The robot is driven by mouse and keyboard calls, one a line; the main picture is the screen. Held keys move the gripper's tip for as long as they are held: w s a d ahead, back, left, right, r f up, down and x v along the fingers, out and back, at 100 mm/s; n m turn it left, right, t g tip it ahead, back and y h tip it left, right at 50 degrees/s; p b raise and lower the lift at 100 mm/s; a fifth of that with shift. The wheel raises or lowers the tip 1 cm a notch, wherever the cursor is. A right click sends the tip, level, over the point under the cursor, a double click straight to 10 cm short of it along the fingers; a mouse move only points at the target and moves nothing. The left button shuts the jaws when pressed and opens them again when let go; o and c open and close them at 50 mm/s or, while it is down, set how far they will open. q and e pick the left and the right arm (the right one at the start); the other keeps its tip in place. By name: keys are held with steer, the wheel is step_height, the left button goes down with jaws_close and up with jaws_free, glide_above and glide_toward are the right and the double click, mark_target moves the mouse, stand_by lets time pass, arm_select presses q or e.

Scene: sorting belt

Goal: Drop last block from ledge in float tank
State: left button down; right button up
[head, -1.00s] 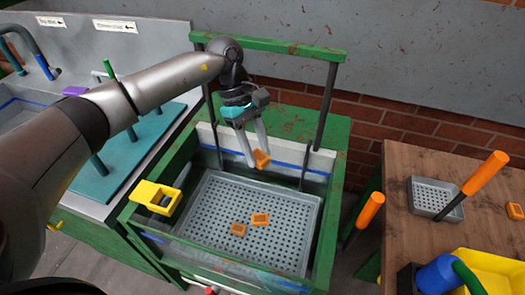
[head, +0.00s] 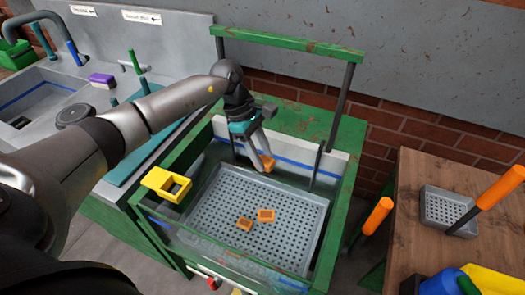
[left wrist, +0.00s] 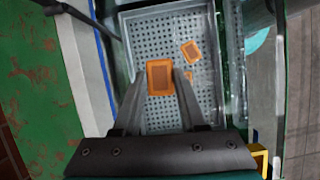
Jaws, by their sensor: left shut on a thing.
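My left gripper (head: 255,155) is shut on an orange block (head: 267,162) and holds it over the back part of the float tank. In the left wrist view the held block (left wrist: 160,77) sits between the two fingertips. Two more orange blocks, one left (head: 245,224) and one right (head: 266,215), lie on the grey perforated tray (head: 215,208) in the tank. In the left wrist view one loose block (left wrist: 191,52) shows clearly and another is mostly hidden behind the right finger. The tank (head: 330,225) has a green frame and clear walls. My right gripper is not in view.
A yellow holder (head: 160,180) sits on the tank's left rim. A green bar on posts (head: 290,42) rises behind the tank. A wooden table (head: 410,185) at the right bears a small grey tray (head: 440,203) and orange-handled tools. A sink counter (head: 75,95) stands at the left.

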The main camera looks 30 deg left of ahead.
arm_select(q)
step_height(320, 180, down, 2)
steer(key=shift+b, duration=0.35)
steer(key=shift+c, duration=1.9)
jaws_free()
steer(key=shift+r, duration=0.15)
steer(key=v, duration=1.5)
